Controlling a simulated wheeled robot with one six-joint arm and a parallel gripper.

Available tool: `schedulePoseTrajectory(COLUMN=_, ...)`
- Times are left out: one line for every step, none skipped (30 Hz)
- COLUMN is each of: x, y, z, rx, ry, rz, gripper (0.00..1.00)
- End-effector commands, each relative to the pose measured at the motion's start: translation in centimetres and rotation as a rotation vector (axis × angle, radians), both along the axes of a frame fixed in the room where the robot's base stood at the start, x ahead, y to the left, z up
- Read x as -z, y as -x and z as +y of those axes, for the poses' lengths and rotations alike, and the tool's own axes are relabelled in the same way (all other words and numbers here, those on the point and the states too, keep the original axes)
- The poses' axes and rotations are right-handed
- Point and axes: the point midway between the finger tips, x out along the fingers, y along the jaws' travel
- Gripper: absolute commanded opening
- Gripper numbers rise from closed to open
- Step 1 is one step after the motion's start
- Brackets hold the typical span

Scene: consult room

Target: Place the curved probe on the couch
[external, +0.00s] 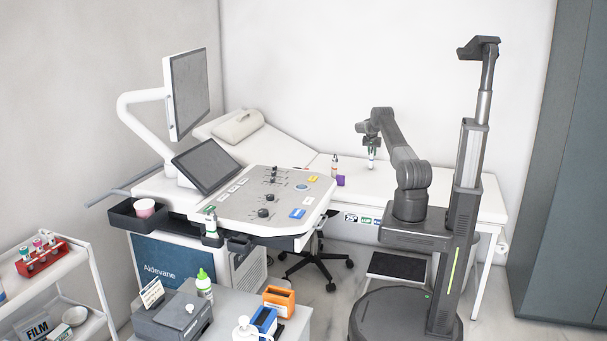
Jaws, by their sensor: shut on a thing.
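The couch (440,188) is a long white examination bed along the back wall. My gripper (371,148) is above the couch's middle part, pointing down. It is shut on a small upright white thing with a green band, which looks like the curved probe (371,160). The probe's lower end is at or just above the couch top; I cannot tell if it touches. My gripper's fingers are too small to make out clearly.
A small bottle (334,166) and a purple item (340,181) stand on the couch left of my gripper. A pillow (238,126) lies at its far left end. The ultrasound console (262,200) stands in front. The couch top to the right is clear.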

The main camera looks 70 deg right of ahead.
Motion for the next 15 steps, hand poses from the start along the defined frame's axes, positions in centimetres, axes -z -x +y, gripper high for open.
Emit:
schedulePoseTrajectory(x=0.11, y=-0.01, z=-0.04, rx=0.0, ry=0.002, rz=0.0, gripper=0.04)
schedulePoseTrajectory(x=0.18, y=-0.02, z=-0.04, rx=0.0, ry=0.002, rz=-0.001, gripper=0.04)
schedulePoseTrajectory(x=0.17, y=-0.02, z=-0.05, rx=0.0, ry=0.002, rz=-0.001, gripper=0.04)
schedulePoseTrajectory(x=0.16, y=-0.02, z=-0.06, rx=0.0, ry=0.003, rz=-0.001, gripper=0.04)
schedulePoseTrajectory(x=0.16, y=-0.02, z=-0.05, rx=0.0, ry=0.002, rz=-0.001, gripper=0.04)
schedulePoseTrajectory(x=0.16, y=-0.02, z=-0.05, rx=0.0, ry=0.002, rz=-0.001, gripper=0.04)
schedulePoseTrajectory(x=0.18, y=-0.02, z=-0.04, rx=0.0, ry=0.002, rz=-0.001, gripper=0.04)
schedulePoseTrajectory(x=0.24, y=-0.02, z=-0.05, rx=0.0, ry=0.002, rz=-0.001, gripper=0.04)
schedulePoseTrajectory(x=0.38, y=-0.02, z=-0.04, rx=0.0, ry=0.002, rz=-0.001, gripper=0.04)
schedulePoseTrajectory(x=0.51, y=-0.02, z=-0.04, rx=0.0, ry=0.002, rz=-0.001, gripper=0.04)
schedulePoseTrajectory(x=0.63, y=-0.02, z=-0.03, rx=0.001, ry=0.002, rz=-0.001, gripper=0.04)
schedulePoseTrajectory(x=0.52, y=-0.02, z=-0.02, rx=0.001, ry=0.001, rz=-0.001, gripper=0.28)
schedulePoseTrajectory(x=0.49, y=-0.02, z=-0.02, rx=0.001, ry=0.001, rz=-0.001, gripper=0.34)
schedulePoseTrajectory(x=0.49, y=-0.02, z=-0.02, rx=0.001, ry=0.001, rz=-0.001, gripper=0.4)
schedulePoseTrajectory(x=0.49, y=-0.02, z=-0.02, rx=0.001, ry=0.001, rz=-0.001, gripper=0.44)
